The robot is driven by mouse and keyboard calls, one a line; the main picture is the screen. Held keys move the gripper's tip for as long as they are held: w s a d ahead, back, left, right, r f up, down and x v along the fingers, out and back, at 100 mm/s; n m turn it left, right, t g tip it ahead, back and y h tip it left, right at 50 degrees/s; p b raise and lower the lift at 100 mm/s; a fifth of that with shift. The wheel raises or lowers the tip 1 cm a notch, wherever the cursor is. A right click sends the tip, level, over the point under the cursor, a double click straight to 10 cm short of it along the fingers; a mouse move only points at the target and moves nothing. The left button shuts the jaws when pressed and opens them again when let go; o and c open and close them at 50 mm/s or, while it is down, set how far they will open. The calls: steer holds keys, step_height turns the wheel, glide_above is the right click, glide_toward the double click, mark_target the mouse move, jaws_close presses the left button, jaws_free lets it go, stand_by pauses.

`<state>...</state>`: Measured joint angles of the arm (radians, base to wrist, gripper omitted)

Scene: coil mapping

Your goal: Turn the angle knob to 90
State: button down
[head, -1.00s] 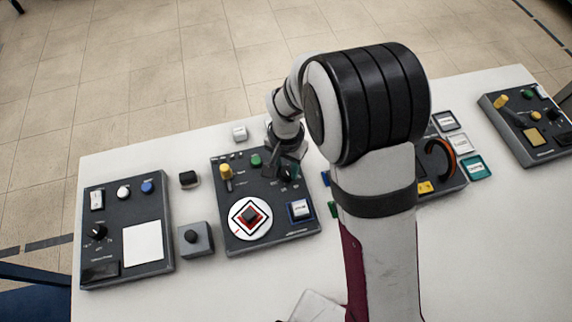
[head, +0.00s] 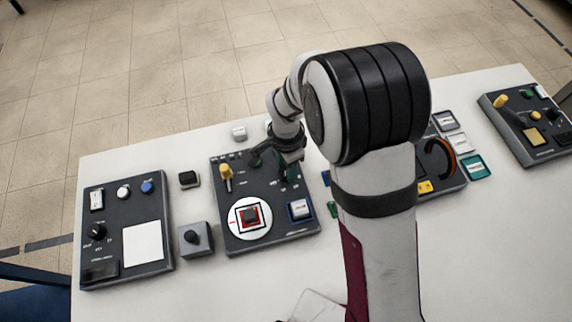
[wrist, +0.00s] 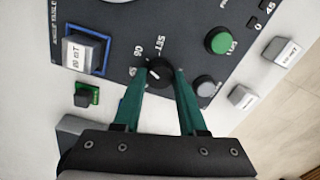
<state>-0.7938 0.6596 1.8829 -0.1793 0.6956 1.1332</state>
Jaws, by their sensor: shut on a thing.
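The angle knob is a small black round knob (wrist: 160,73) with a white pointer line, on the dark middle panel (wrist: 190,15). Printed marks, among them 90 and SET, stand around it. In the wrist view the two green fingers of my gripper (wrist: 160,76) are shut on the knob from both sides. In the head view my gripper (head: 287,172) is over the panel's upper right and hides the knob. A white turntable disc (head: 250,236) on the same panel carries a dark block on a red, black-outlined square, whose sides look nearly aligned with the picture.
A yellow-topped lever (head: 226,172) stands left of my gripper. A blue-framed button (head: 300,209) is at the panel's right. In the wrist view a green button (wrist: 218,41) and a grey button (wrist: 207,87) lie close to my fingers. Another panel (head: 125,198) stands at the left.

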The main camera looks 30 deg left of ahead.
stand_by(0.4)
steer(key=shift+c, duration=2.3)
jaws_free()
step_height(320, 180, up, 16)
steer(key=s+d+r+y, duration=0.1)
steer(key=s+d+r, duration=0.15)
steer(key=d, duration=0.65)
steer(key=s+d+r, duration=0.2)
steer(key=s+d, duration=0.1)
steer(key=d, duration=0.6)
steer(key=s+d+f, duration=0.2)
steer(key=s+d, duration=0.4)
steer(key=s, duration=0.3)
steer(key=shift+d+f+y, duration=0.2)
steer(key=shift+f+y, duration=0.1)
steer(key=shift+y, duration=0.1)
